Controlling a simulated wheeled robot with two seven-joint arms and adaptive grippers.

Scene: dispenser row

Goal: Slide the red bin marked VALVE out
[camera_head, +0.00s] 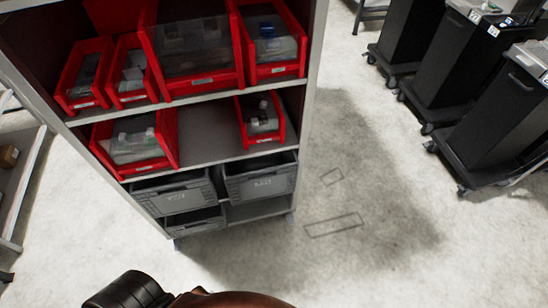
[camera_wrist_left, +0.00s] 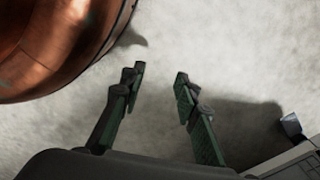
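Several red bins stand on the shelves of a rack in the head view. The upper row holds two small bins at the left (camera_head: 83,72) and (camera_head: 132,72), a large bin (camera_head: 192,48) and another bin (camera_head: 270,45) at the right. The lower row holds a wide bin (camera_head: 136,142) at the left and a narrow bin (camera_head: 261,120) at the right. Their labels are too small to read, so I cannot tell which is marked VALVE. My left gripper (camera_wrist_left: 160,75) is open and empty above the floor in the left wrist view. My right gripper is not in view.
Grey crates (camera_head: 176,195) and (camera_head: 262,180) sit on the rack's bottom levels. A gap separates the two lower-row red bins. Black wheeled carts (camera_head: 497,115) stand at the right. The floor (camera_head: 350,240) in front and right of the rack is clear.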

